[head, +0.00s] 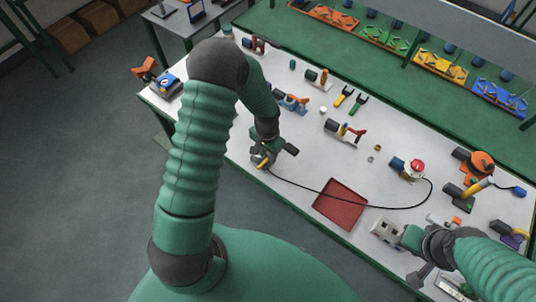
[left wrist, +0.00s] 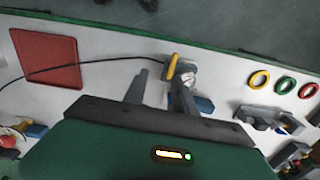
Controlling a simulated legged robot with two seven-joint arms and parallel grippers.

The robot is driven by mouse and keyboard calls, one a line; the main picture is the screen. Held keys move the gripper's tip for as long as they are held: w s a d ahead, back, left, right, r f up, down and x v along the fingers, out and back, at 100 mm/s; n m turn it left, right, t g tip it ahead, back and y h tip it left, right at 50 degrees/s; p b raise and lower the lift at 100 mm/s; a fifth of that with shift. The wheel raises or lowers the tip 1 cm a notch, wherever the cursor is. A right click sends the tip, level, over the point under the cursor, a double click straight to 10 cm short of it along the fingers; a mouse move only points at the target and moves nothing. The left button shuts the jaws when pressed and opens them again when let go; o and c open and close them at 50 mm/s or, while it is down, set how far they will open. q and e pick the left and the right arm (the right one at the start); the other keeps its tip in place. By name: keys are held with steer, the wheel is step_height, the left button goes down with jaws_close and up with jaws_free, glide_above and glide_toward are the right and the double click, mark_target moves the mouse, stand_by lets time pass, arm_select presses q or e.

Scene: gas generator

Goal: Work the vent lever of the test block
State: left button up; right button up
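The test block (left wrist: 188,78), a small pale metal piece with a yellow lever (left wrist: 171,66), shows in the left wrist view just beyond my left gripper (left wrist: 158,78). The two fingers stand apart, and the lever is close to the tip of the right-hand finger; I cannot tell whether they touch. In the head view, my left gripper (head: 264,152) hangs over the block near the table's front edge and hides most of it; a bit of yellow (head: 264,164) shows. My right gripper (head: 411,239) is beside a grey box (head: 387,230); its fingers are not clear.
A black cable (head: 330,194) runs from the block across the red tray (head: 341,204) towards a red-knobbed device (head: 416,167). Tools and fittings crowd the table's back. Yellow, green and red rings (left wrist: 285,84) lie near the block in the left wrist view.

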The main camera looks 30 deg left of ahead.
arm_select(q)
step_height(320, 180, up, 11)
steer(key=p, duration=0.8)
steer(key=shift+a+p, duration=0.25)
steer(key=shift+p, duration=0.05)
steer(key=shift+s, duration=0.1)
steer(key=shift+r, duration=0.15)
step_height(320, 180, up, 17)
steer(key=b, duration=0.3)
steer(key=shift+f+b, duration=0.2)
steer(key=shift+b, duration=0.2)
